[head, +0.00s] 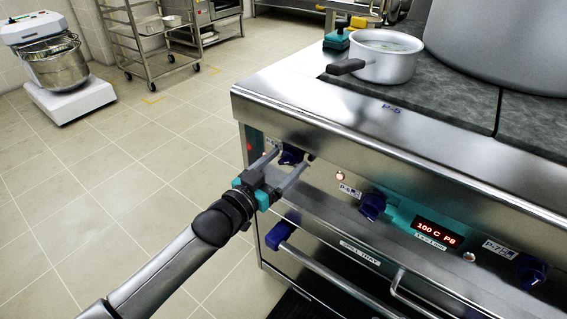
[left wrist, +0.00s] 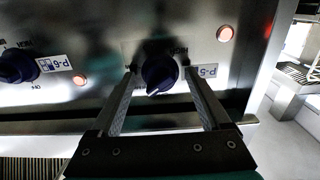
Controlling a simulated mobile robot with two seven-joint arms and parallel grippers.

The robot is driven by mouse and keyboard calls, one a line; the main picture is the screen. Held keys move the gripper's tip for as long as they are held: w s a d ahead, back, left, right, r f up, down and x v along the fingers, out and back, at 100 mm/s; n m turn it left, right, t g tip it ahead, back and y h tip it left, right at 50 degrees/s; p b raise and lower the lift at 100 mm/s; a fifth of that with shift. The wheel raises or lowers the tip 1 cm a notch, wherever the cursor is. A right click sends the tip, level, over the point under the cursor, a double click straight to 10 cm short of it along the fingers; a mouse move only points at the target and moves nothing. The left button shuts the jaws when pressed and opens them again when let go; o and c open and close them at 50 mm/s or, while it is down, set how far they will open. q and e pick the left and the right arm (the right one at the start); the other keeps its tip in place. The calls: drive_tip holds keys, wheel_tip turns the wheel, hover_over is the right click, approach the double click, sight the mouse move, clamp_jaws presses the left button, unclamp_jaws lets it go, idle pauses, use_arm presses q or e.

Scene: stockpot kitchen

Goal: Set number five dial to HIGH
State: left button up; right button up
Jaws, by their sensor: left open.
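The number five dial (left wrist: 159,71) is a dark blue knob on the steel front panel, beside a tag reading P-5 (left wrist: 207,71). It also shows in the head view (head: 291,155) near the stove's left corner. A pale mark shows low on the knob; part of the HIGH lettering shows above it, upside down. My left gripper (left wrist: 160,76) is open, with one finger on each side of the knob. It also shows at the panel in the head view (head: 293,156). I cannot tell whether the fingers touch the knob. My right gripper is not in view.
The P-6 dial (head: 373,205) and another blue dial (head: 530,270) sit farther right on the panel, with a red display (head: 437,232) between them. A blue-ended rail (head: 281,235) lies below. A saucepan (head: 385,57) stands on the stovetop.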

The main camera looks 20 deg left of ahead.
use_arm(q)
drive_tip(key=shift+c, duration=0.2)
clamp_jaws()
idle(0.3)
